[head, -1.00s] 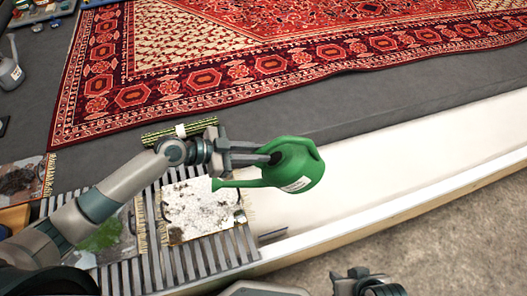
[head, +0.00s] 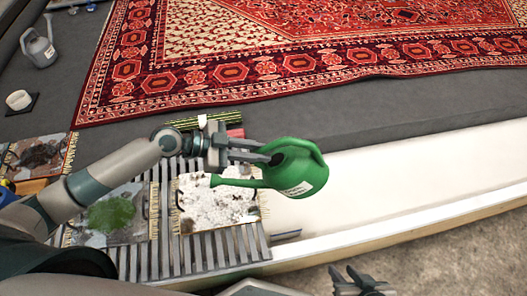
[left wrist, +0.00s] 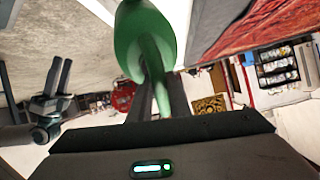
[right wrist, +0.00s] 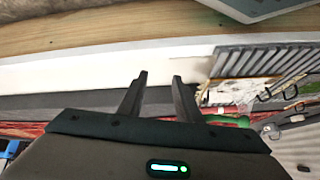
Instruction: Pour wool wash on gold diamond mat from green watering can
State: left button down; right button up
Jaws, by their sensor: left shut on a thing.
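My left gripper (head: 262,154) is shut on the green watering can (head: 298,172) and holds it in the air. The can's spout points left, its tip over the upper middle of a fringed mat (head: 215,208). This mat is mostly covered with white and brown patches; I cannot make out a gold diamond pattern on it. No liquid shows leaving the spout. The can also fills the top centre of the left wrist view (left wrist: 146,40). My right gripper (head: 352,276) is open and empty at the bottom of the head view; its parted fingers show in the right wrist view (right wrist: 160,78).
The fringed mat lies on a grey slatted rack (head: 205,252). A mat with a green patch (head: 112,213) lies beside it, and a dark-stained mat (head: 38,155) further left. A grey watering can (head: 38,48) stands far left. A large red rug (head: 300,70) lies behind.

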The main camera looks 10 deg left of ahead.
pick_arm(q)
jog(key=shift+a+r, duration=0.15)
jog(key=shift+a, duration=0.05)
dwell(0.5)
